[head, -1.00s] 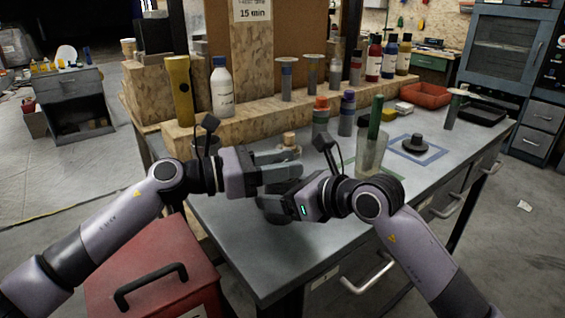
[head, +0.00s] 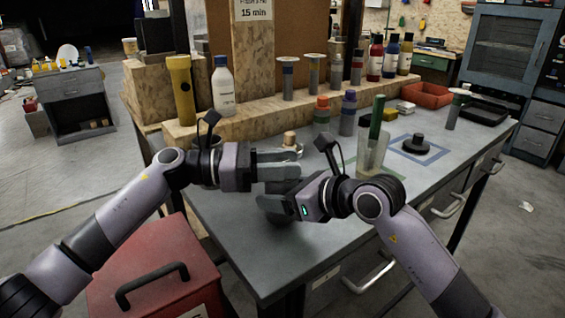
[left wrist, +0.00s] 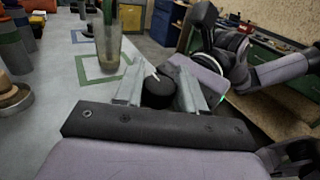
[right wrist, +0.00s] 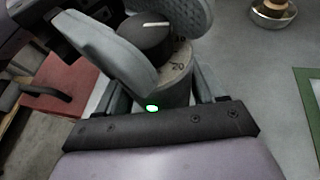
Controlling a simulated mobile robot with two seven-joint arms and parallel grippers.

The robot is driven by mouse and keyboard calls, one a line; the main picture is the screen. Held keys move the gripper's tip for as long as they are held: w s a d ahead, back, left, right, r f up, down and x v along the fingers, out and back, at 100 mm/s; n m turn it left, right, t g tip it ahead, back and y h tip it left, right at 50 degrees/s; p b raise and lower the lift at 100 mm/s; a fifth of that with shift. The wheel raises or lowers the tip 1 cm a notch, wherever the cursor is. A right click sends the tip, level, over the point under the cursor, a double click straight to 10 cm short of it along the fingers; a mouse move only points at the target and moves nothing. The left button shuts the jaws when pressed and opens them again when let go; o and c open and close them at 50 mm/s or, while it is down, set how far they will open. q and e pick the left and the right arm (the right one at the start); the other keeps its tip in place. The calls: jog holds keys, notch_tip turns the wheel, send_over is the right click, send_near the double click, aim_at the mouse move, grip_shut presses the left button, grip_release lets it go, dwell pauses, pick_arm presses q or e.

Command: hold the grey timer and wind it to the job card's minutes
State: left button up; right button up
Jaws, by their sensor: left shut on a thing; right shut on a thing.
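The grey timer (right wrist: 178,80) is upright between the fingers of my right gripper (right wrist: 160,95), which is shut on its body. Its black knob (right wrist: 147,38) has a white pointer line; a "20" shows on the dial, and another number is partly covered. My left gripper (left wrist: 160,90) is shut on the knob (left wrist: 157,92), one finger on each side. In the head view my left gripper (head: 298,165) and right gripper (head: 272,198) meet above the bench and mostly hide the timer. The job card (head: 255,9) on the post reads "15 min".
The bench (head: 240,250) is clear in front. A clear cup (head: 371,158) with a green tool stands right of my grippers, near a black knob-shaped object (head: 416,143) in a blue square. A small dish (head: 290,148) lies behind. A red toolbox (head: 150,285) stands at the lower left.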

pick_arm(q)
jog(key=shift+w+a+f, duration=0.15)
jog(key=shift+w+a, duration=0.15)
pick_arm(e)
jog(key=shift+f, duration=0.1)
pick_arm(q)
jog(key=o, duration=0.9)
jog(key=shift+o, duration=0.3)
jog(key=shift+s+d, duration=0.1)
jog(key=s+a, duration=0.1)
jog(key=a, duration=1.1)
jog(key=shift+s, duration=0.1)
pick_arm(e)
jog(key=o, duration=1.2)
jog(key=shift+o, duration=0.2)
